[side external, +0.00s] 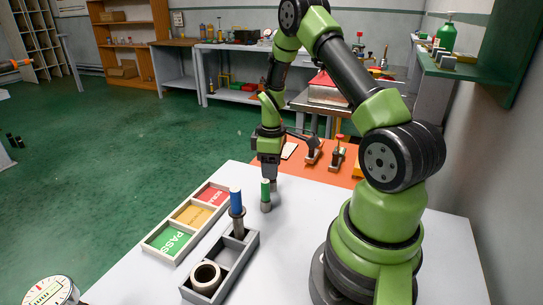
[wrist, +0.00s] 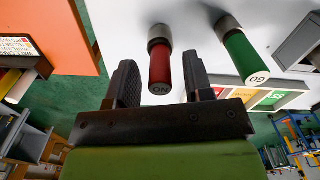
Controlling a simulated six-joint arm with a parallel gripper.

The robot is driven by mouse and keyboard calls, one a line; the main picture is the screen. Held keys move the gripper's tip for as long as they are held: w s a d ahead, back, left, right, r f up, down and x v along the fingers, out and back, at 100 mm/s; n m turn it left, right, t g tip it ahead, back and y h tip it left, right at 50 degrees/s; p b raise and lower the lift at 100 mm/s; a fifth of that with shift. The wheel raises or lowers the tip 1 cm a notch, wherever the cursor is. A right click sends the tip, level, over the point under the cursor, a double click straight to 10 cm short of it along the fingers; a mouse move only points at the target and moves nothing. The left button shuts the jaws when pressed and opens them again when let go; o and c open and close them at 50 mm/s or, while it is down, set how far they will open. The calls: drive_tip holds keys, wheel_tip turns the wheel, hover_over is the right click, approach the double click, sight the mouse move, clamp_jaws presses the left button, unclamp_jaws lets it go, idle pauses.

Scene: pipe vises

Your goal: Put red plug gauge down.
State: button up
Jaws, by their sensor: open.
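The red plug gauge (wrist: 160,68) shows in the wrist view with its grey end against the white table. Its red handle lies between the two fingers of my gripper (wrist: 159,72), with a gap on each side. My gripper (side external: 268,163) is open, low over the far edge of the white table in the side view. There the red gauge's handle is hidden by my gripper. The green plug gauge (side external: 265,193) stands upright on the table just in front of my gripper; it also shows in the wrist view (wrist: 245,57), right of the red one.
A grey tray (side external: 252,240) holds a ring (side external: 206,277) and an upright blue-handled gauge (side external: 236,203). A sorting tray (side external: 152,243) has green, yellow and red sections. An orange surface (side external: 322,172) with small vises lies behind. The right of the white table is clear.

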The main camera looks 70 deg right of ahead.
wheel_tip(320, 180, up, 12)
drive_tip(key=s+a+r+m+t, duration=0.1)
drive_tip(key=a+r+m+t, duration=0.2)
drive_tip(key=a+r, duration=0.75)
drive_tip(key=s+a+r+m+t+y, duration=0.2)
drive_tip(key=s+a+r+m+t, duration=0.1)
drive_tip(key=s+a, duration=0.7)
drive_tip(key=shift+s+a+r+m+t, duration=0.2)
drive_tip(key=shift+a+m+t, duration=0.35)
drive_tip(key=shift+a, duration=0.4)
